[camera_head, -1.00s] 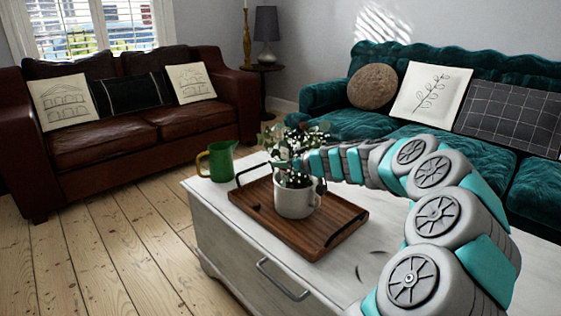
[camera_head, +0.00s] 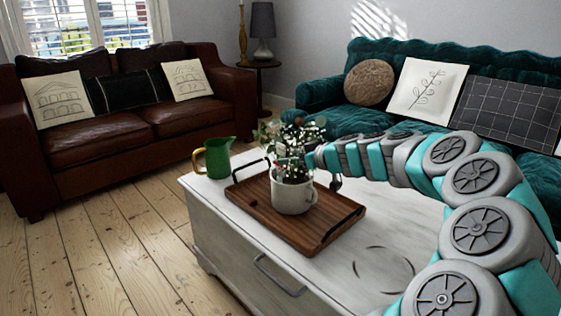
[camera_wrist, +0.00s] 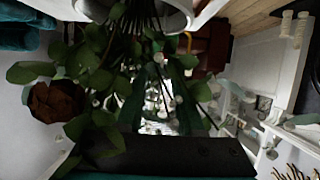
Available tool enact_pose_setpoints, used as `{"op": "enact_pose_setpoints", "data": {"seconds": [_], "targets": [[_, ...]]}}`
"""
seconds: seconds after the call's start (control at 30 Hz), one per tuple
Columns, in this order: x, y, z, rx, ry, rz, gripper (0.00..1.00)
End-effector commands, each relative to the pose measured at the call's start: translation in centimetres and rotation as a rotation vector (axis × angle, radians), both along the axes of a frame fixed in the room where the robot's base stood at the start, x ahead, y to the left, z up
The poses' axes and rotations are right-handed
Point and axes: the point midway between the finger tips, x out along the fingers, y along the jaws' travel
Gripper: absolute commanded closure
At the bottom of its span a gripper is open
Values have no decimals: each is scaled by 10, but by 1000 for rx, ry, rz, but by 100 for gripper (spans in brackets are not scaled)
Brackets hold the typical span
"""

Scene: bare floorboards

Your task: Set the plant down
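The plant (camera_head: 293,165) has green leaves and small white flowers in a white mug-like pot (camera_head: 291,197). The pot stands upright on the wooden tray (camera_head: 318,228), on the white coffee table. My gripper (camera_head: 322,168) is at the right side of the plant, at leaf height. One dark finger shows to the right of the pot, apart from it; the other is hidden by foliage. The gripper looks open and is not closed on the pot. In the wrist view the picture is upside down, with the pot (camera_wrist: 150,12) at the top edge and leaves (camera_wrist: 95,75) close to the camera.
A green jug (camera_head: 217,158) stands on the table (camera_head: 370,255) left of the tray. The tray has raised black handles. A brown sofa (camera_head: 110,140) is at the left and a teal sofa (camera_head: 320,90) behind. The table's front right is clear.

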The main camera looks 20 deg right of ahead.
Motion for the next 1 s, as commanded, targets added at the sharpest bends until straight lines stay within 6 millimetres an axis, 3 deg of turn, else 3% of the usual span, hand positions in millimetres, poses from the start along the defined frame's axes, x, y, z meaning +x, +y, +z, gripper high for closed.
{"op": "enact_pose_setpoints", "data": {"seconds": [0.1,0.3,0.73,0.87,1.0], "targets": [[-21,-8,9,-1,-1,-4,64],[-45,-16,20,-1,-2,-1,64],[-54,-12,23,2,8,10,64],[-62,35,23,17,65,79,64],[-99,130,10,39,230,212,64]]}}
